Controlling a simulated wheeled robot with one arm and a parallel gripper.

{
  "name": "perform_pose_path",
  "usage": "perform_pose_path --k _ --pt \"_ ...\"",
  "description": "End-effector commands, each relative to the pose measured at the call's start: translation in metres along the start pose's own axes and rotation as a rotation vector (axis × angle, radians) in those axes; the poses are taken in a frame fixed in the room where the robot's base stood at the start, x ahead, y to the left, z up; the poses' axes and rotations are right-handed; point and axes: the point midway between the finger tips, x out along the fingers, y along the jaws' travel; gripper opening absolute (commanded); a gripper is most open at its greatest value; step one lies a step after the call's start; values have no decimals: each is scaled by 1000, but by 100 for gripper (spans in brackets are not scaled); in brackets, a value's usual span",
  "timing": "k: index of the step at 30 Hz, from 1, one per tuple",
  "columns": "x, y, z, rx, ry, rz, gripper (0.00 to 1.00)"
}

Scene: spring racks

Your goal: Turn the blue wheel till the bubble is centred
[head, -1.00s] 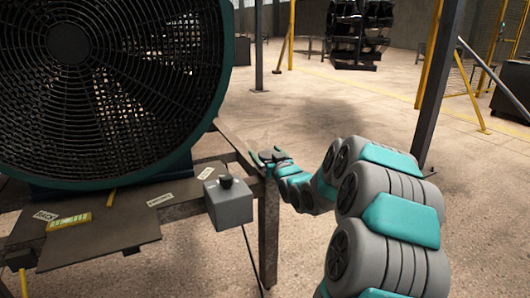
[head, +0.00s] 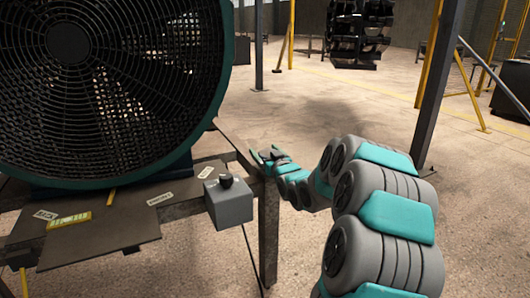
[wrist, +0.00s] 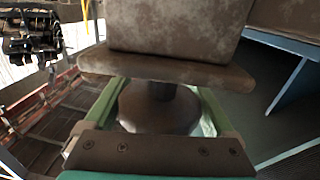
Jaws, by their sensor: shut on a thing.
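A dark round wheel (wrist: 158,112) on a short stem sits under a brown metal plate in the wrist view. It looks grey-brown there, and no blue shows on it. My gripper (wrist: 160,105) has its green fingers on both sides of this wheel and is shut on it. In the head view my gripper (head: 265,157) is at the right corner of the metal stand (head: 180,212), where the wheel is too small or hidden to make out. A yellow strip (head: 68,221) lies on the stand's front plate. I cannot tell whether it is the level, and no bubble is readable.
A large caged fan (head: 100,90) stands on the stand. A grey box (head: 230,203) with a black knob is fixed at the stand's front, left of my arm. A dark post (head: 437,85) and yellow rails stand behind.

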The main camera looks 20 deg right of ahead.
Motion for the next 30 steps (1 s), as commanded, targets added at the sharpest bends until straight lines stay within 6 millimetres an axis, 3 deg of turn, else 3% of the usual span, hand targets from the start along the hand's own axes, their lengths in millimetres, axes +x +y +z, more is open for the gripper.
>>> perform_pose_path --k 26,27,30 --pt "0 5 -1 0 0 139 33" --pt "0 5 -1 0 -1 139 90" --pt "0 5 -1 0 -1 138 100"
